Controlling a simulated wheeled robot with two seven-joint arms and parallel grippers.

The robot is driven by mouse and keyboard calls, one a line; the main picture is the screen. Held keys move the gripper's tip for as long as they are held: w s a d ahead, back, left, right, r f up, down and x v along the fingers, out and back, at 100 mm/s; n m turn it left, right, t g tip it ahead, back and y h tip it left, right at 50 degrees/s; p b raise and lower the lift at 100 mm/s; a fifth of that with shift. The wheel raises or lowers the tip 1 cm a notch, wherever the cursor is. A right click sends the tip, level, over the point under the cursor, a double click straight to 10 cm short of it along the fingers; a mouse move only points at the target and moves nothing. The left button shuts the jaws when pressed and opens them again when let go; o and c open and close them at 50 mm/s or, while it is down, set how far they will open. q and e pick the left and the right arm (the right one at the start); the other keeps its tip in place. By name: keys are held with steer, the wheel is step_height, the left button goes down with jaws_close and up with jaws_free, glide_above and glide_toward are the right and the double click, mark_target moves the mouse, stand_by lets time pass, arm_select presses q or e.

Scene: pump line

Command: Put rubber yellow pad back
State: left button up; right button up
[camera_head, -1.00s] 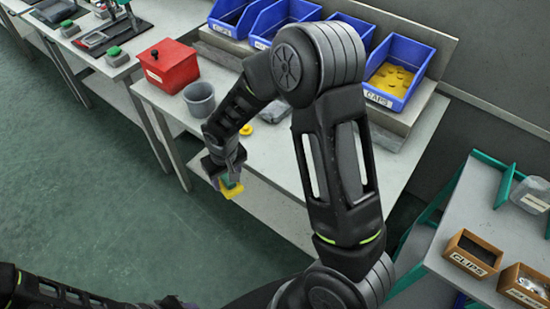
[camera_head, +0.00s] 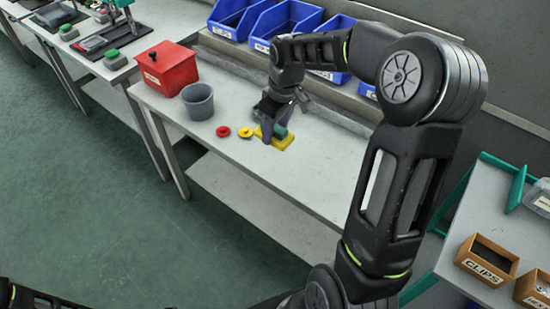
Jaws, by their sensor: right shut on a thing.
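My right gripper (camera_head: 272,128) is over the main bench, pointing down. It is shut on a piece with a flat, square yellow pad (camera_head: 286,143) and a green rounded part (camera_head: 281,132). The pad is at or just above the bench top; I cannot tell whether it touches. The fingers partly hide the piece. A small round yellow disc (camera_head: 245,133) and a red disc (camera_head: 222,132) lie on the bench just left of the gripper. My left gripper is out of view; only a bit of that arm shows at the bottom left.
On the bench (camera_head: 325,165) stand a grey cup (camera_head: 198,103) and a red box (camera_head: 165,68). Blue bins (camera_head: 283,22) line the raised shelf behind; my right arm covers some. A side table at right holds a CLIPS box (camera_head: 486,262). The bench's front right is clear.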

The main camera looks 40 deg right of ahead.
mark_target(280, 129)
step_height(280, 129, down, 6)
steer(key=shift+r+p, duration=0.15)
steer(key=shift+p, duration=0.15)
steer(key=shift+f, duration=1.85)
steer(key=shift+f, duration=0.15)
steer(key=o, duration=1.3)
steer(key=r, duration=0.4)
steer(key=s+r, duration=0.1)
steer(key=r, duration=0.7)
steer(key=shift+s+d+r, duration=0.1)
steer(key=shift+s+d, duration=0.15)
steer(key=shift+s, duration=0.15)
